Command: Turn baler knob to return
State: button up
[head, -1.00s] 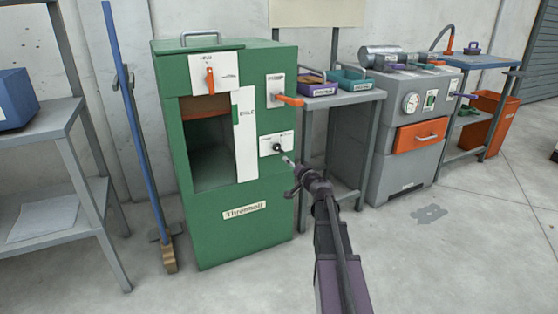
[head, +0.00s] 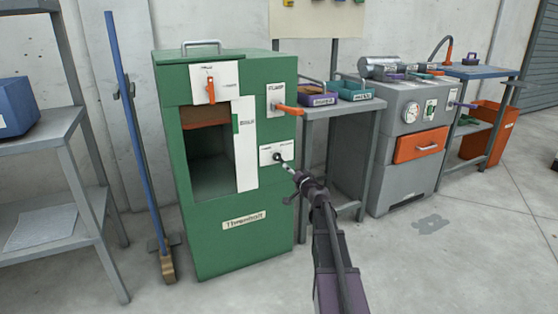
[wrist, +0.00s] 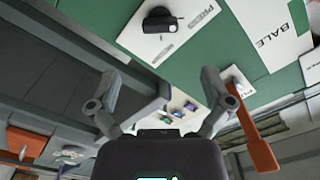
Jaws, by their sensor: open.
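The green baler (head: 240,245) stands left of centre in the head view. Its small black knob (head: 277,157) is on a white plate low on the front's right side. In the wrist view the knob (wrist: 160,20) shows near the top, its grip lying roughly crosswise on the plate, which has partly readable "PRESS" lettering. My gripper (head: 297,184) is just in front and to the lower right of the knob in the head view. In the wrist view my gripper (wrist: 160,92) has its fingers spread, with nothing between them. The knob lies beyond the fingertips, apart from them.
An orange lever (wrist: 257,135) passes close to the right finger in the wrist view; it also shows above the knob in the head view (head: 288,109). A grey table (head: 340,107) with bins stands right of the baler. A blue-handled broom (head: 135,140) leans at left.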

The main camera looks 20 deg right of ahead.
aim_at(280, 160)
jog(key=w, duration=1.1)
jog(key=shift+w+a, duration=0.1)
jog(key=shift+a, duration=0.05)
jog(key=c, duration=1.1)
